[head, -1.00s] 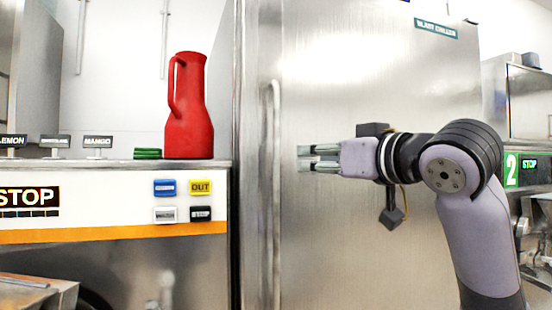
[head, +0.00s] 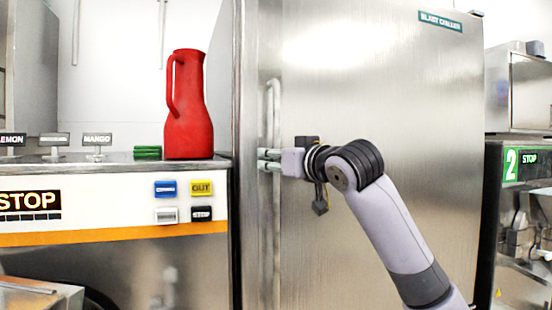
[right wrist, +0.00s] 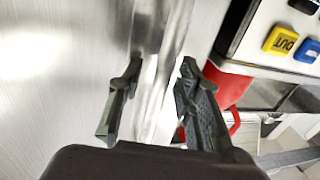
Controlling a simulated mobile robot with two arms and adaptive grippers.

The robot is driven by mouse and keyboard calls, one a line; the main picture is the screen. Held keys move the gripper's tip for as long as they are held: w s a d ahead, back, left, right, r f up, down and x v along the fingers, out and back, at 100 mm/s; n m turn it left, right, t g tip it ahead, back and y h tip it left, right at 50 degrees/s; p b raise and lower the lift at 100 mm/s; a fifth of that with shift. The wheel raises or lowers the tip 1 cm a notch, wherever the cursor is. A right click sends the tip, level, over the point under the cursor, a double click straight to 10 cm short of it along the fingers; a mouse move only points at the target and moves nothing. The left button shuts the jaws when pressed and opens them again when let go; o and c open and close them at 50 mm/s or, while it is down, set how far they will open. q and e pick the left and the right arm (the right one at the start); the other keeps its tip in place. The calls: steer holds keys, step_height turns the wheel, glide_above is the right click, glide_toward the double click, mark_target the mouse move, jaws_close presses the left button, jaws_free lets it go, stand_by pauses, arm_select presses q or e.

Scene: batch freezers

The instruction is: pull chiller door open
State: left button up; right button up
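The chiller door (head: 390,120) is a tall brushed-steel panel with a "BLAST CHILLER" label at its upper right. It looks shut. Its long vertical bar handle (head: 273,230) runs down the left edge. My right gripper (head: 263,159) is at the handle, with its fingers reaching across the bar at about mid-height. In the right wrist view, the handle (right wrist: 165,50) passes between the two spread fingers (right wrist: 160,80). Gaps seem to show beside the bar, so the fingers look open and not clamped. My left gripper is not in view.
Left of the chiller, a counter unit (head: 110,215) carries a red jug (head: 188,120) and green items (head: 148,152). Its edge is close to the handle and my right fingertips. Another machine (head: 520,190) marked "2" stands at the right.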

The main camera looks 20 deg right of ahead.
steer(key=shift+c, duration=0.2)
jaws_close()
stand_by(0.6)
